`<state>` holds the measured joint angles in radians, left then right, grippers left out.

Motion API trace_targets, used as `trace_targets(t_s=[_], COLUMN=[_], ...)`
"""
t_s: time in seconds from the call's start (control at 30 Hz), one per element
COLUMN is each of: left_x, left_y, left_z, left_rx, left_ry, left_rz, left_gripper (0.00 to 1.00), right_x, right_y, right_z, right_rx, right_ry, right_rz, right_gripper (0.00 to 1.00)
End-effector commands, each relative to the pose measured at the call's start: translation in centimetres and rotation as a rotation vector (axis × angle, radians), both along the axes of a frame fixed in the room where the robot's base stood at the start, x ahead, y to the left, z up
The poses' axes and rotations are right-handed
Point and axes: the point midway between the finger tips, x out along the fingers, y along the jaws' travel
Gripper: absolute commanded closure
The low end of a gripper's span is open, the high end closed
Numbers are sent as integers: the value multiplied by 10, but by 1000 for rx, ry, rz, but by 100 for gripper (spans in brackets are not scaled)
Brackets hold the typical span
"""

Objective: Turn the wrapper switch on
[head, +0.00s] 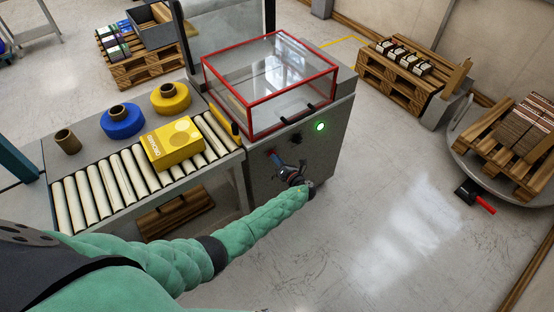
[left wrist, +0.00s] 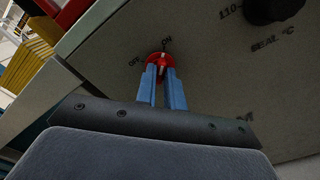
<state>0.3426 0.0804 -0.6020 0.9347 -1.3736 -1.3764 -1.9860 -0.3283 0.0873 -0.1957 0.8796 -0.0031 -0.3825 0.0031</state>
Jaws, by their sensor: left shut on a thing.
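The wrapper (head: 330,160) is a grey machine under a clear, red-framed cover (head: 270,85), which looks closed. Its round red switch (left wrist: 154,56) is on the front panel, between printed OFF and ON marks in the left wrist view. My left gripper (left wrist: 161,74) has its two blue fingers close together, shut on the switch's handle. The handle's pale mark appears to point up towards ON, partly hidden by the fingers. In the head view my left gripper (head: 276,158) reaches the front panel. A green lamp (head: 319,127) glows on the panel. My right gripper is out of view.
A roller conveyor (head: 95,190) joins the wrapper on the left, with a yellow box (head: 172,145) on it. Blue (head: 121,122) and yellow (head: 171,98) rolls stand behind. A black dial (left wrist: 272,8) is on the panel.

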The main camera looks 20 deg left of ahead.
Motion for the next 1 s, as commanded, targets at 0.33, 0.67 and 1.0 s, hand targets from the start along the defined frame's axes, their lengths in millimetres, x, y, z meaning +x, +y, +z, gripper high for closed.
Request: trace_targets(t_s=[0.33,0.67,1.0], left_x=[0,-6,-36], left_y=[-1,-8,-47], left_z=[0,-3,-3], left_rx=[0,-1,-2], left_ry=[0,-1,-1], left_rz=[-1,-1,-3], left_gripper=[68,68,68], right_x=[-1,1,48], right_y=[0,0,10], right_z=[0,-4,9], right_rx=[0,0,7], right_ry=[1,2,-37], right_rz=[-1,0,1], right_gripper=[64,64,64])
